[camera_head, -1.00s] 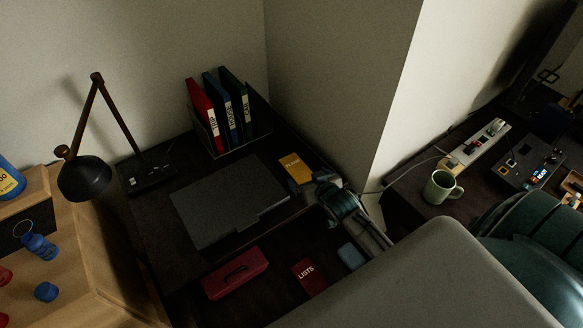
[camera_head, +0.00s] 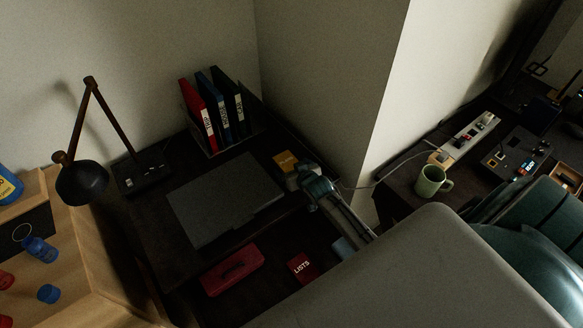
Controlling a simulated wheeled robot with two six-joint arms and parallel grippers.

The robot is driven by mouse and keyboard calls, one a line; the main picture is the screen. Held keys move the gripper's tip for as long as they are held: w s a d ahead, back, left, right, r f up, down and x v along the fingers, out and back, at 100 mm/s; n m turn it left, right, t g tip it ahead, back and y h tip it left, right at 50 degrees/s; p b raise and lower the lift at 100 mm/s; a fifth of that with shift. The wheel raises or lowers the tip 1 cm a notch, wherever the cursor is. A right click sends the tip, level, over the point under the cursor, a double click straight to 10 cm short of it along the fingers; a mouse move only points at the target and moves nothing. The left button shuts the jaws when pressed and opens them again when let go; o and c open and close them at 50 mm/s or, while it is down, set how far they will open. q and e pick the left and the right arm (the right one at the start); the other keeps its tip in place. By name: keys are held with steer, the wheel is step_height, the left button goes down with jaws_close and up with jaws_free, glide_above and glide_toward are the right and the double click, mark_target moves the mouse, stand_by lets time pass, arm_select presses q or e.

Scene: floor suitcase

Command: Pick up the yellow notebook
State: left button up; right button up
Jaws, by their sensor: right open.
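The yellow notebook (camera_head: 285,160) lies flat on the dark desk, right of the closed grey laptop. Its lower right part is hidden behind my right gripper (camera_head: 296,177). My right gripper is open and reaches in from the lower right, with its fingertips over or at the notebook's near edge. I cannot tell whether they touch it. My left gripper is not in view.
The grey laptop (camera_head: 226,197) lies left of the gripper. A rack of binders (camera_head: 214,112) stands behind it, and a black lamp (camera_head: 82,184) stands at left. A red case (camera_head: 233,270) and a red notebook (camera_head: 302,268) lie in the lower area in front. A wall rises close on the right.

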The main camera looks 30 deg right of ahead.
steer(key=shift+s, duration=0.1)
steer(key=c, duration=1.2)
